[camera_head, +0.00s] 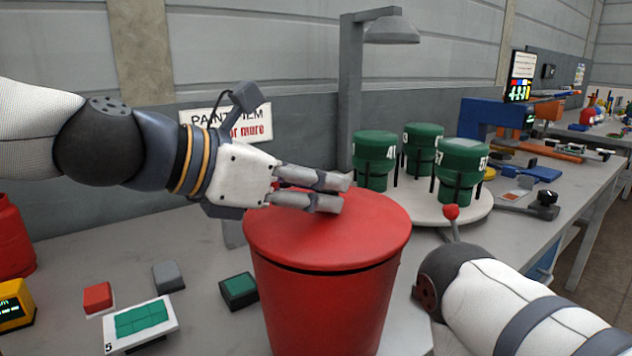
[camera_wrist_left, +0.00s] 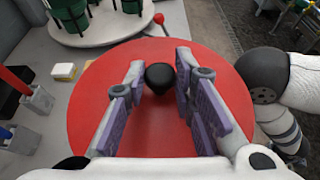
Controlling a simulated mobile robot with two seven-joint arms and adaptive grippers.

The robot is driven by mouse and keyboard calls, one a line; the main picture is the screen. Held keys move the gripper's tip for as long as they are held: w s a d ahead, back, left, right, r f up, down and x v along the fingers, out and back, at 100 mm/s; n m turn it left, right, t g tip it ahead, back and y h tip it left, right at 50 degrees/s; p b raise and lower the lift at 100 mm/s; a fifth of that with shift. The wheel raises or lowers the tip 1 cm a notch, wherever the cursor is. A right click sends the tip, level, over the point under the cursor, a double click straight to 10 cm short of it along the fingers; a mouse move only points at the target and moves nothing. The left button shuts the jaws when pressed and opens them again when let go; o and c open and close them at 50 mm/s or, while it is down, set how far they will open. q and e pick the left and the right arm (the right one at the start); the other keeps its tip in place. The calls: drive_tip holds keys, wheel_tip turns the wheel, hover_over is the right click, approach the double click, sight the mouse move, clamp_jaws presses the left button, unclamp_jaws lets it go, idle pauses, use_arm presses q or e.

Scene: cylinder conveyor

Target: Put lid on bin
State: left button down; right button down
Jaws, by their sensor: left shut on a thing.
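The round red lid (camera_head: 365,228) is over the mouth of the red bin (camera_head: 320,312) in the head view, lined up with it. A dark line runs under the lid's edge; I cannot tell whether the lid is fully seated. My left gripper (camera_head: 342,192) reaches in from the left, low over the lid, shut on its knob. In the left wrist view the black knob (camera_wrist_left: 160,76) shows between the fingers, with the red lid (camera_wrist_left: 95,105) below. My right gripper is not in view; only part of my right arm shows at lower right.
Green cylinders (camera_head: 375,160) stand on a round white turntable (camera_head: 410,205) behind the bin. A red-knobbed lever (camera_head: 451,212) stands at the bin's right.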

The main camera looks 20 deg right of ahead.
use_arm(q)
drive_tip(key=shift+f, duration=0.55)
drive_tip(key=c, duration=1.3)
unclamp_jaws()
